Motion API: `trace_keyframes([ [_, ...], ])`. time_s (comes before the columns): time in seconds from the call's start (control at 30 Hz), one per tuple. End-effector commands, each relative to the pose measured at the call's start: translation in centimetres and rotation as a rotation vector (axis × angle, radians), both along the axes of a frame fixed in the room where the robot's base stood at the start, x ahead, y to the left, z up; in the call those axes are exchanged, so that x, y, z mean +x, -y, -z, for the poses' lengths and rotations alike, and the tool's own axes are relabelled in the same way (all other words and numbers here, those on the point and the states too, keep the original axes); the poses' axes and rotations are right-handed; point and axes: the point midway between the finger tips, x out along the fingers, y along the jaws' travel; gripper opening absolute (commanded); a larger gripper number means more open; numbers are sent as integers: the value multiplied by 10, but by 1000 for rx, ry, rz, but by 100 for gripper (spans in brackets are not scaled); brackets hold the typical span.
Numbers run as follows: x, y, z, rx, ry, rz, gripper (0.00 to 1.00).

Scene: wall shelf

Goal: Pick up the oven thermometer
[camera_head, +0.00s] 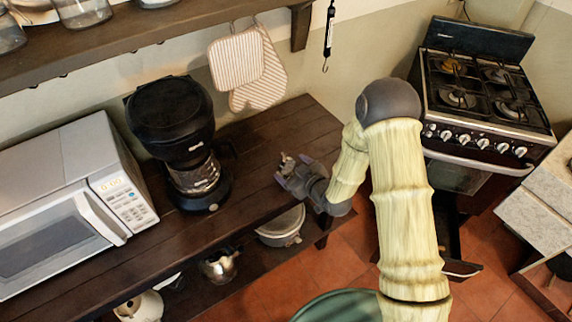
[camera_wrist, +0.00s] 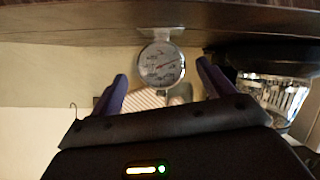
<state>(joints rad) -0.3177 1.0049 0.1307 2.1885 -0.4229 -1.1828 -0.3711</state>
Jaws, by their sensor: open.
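My gripper (camera_wrist: 162,82) is open, with one purple finger on each side of the dial's line and a gap on both sides. In the head view my gripper (camera_head: 293,166) is low over the right part of the wooden shelf (camera_head: 262,150). The thermometer (camera_head: 287,161) shows there only as a small pale shape at the fingertips.
A black coffee maker (camera_head: 172,125) and a white microwave (camera_head: 62,205) stand left of my gripper. Striped oven mitts (camera_head: 250,65) hang on the wall behind. A pot (camera_head: 282,226) sits on the lower shelf. A stove (camera_head: 485,90) stands to the right.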

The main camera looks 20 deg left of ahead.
Motion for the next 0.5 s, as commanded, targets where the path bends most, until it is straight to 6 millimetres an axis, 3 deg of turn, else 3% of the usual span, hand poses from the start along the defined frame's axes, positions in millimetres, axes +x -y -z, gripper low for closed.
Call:
trace_keyframes([
  [0.27, 3, -4, 0, 1, 1, -2, 80],
  [0.5, 18, -26, 11, 0, 2, -2, 80],
])
